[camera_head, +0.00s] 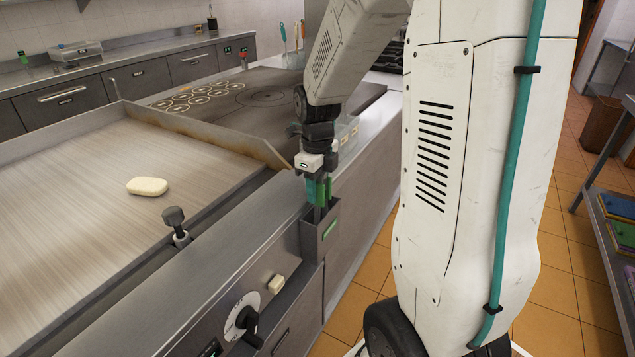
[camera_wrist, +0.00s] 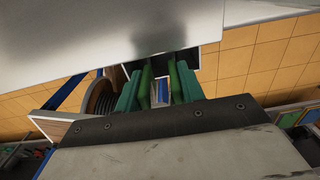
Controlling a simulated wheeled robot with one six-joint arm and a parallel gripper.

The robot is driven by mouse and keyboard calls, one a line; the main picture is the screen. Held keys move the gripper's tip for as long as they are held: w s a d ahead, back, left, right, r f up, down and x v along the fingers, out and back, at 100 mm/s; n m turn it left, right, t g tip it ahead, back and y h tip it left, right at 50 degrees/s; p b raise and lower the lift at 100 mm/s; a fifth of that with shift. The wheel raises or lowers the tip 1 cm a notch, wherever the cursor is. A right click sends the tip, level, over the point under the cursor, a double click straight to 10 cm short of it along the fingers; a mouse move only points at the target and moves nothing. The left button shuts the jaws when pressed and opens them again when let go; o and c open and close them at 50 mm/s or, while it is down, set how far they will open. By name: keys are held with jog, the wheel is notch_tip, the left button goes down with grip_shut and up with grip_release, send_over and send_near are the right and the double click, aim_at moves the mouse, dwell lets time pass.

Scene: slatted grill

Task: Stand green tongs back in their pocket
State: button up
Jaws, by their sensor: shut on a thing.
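My gripper (camera_head: 318,191) points down over the front edge of the grill, its teal fingers shut on the green tongs (camera_head: 328,189). In the wrist view the two dark green tong arms (camera_wrist: 146,88) stand between my teal fingers (camera_wrist: 159,92). The metal pocket (camera_head: 313,237) with a green label hangs on the grill front directly below. The tongs look upright, and their lower ends reach down to the pocket mouth. In the wrist view the dark pocket opening (camera_wrist: 192,60) lies past the tongs. How deep the tips are inside is hidden.
A pale soap-like block (camera_head: 147,186) lies on the steel griddle plate (camera_head: 70,215). A dark knob post (camera_head: 176,222) stands near its front edge. A control dial (camera_head: 241,318) is on the front panel. Tiled floor (camera_head: 560,250) is open at the right.

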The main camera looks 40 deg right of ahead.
jog(key=shift+f, duration=0.15)
jog(key=o, duration=1.1)
jog(key=shift+o, duration=0.2)
notch_tip(320, 180, up, 8)
jog(key=shift+f, duration=0.1)
